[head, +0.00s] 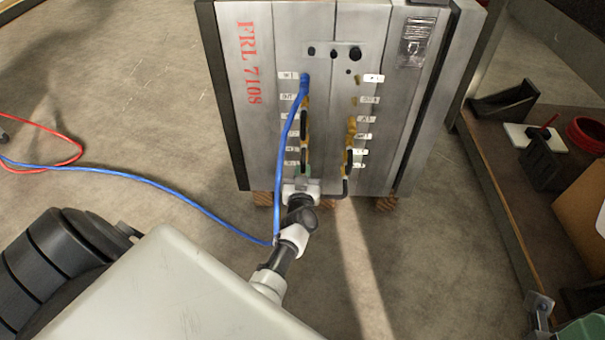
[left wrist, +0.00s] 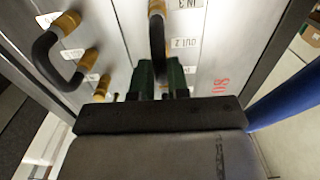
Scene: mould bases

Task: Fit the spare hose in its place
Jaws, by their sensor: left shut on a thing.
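The mould base (head: 275,45) is a grey block with two columns of labelled ports on its face. My left gripper (head: 302,176) is at the lower end of the left column, its green fingertips close to the face. In the left wrist view the green fingertips (left wrist: 160,76) are shut on a short black hose (left wrist: 157,38). That hose runs from a brass fitting (left wrist: 157,7) into the fingers; its other end is hidden. Another black hose (left wrist: 45,62) loops between two brass fittings on the other column. My right gripper is not in view.
A blue hose (head: 180,195) runs from the top left port past my left arm and off left. A red hose (head: 72,150) lies on the floor. A bench (head: 480,165) with a red ring (head: 588,133) stands right. Floor between is clear.

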